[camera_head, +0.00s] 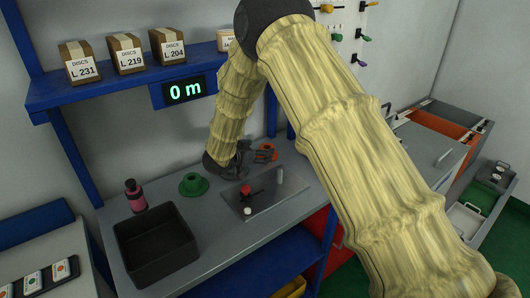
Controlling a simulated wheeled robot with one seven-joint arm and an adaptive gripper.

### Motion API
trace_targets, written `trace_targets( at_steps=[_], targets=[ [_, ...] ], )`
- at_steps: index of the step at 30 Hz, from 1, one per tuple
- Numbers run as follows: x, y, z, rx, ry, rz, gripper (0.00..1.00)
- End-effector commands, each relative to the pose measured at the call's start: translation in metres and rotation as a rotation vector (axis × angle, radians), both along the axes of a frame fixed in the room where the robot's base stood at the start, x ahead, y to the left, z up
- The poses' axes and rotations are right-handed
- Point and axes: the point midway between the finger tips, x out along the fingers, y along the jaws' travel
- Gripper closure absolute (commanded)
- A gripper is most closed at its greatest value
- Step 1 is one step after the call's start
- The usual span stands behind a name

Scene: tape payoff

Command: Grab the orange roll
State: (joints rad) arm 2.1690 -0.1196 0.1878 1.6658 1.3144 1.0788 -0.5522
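The orange roll (267,147) is small in the head view, at the back of the grey workbench (210,235), right of centre. My gripper (262,157) is dark and low over the bench, at the end of my yellow-sleeved arm. Its fingers reach right and overlap the near side of the roll. The fingers partly hide the roll. At this size I cannot tell whether they touch it, or whether they are open or shut.
A pink bottle (135,196) and black bin (156,247) are at left. A blue shelf with cartons (128,54) runs above.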

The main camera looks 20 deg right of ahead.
Motion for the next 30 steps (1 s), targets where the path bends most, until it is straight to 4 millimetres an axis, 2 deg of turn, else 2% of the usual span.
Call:
trace_targets(
  at_steps=[3, 10, 18, 30],
  targets=[
    [0.01, -0.011, -0.006, 0.002, 0.001, 0.0, 0.22],
    [0.021, -0.022, -0.01, 0.001, 0.0, 0.001, 0.22],
    [0.045, -0.042, -0.021, 0.001, 0.002, 0.0, 0.22],
    [0.052, -0.05, -0.026, 0.001, 0.0, 0.002, 0.22]
  ],
)
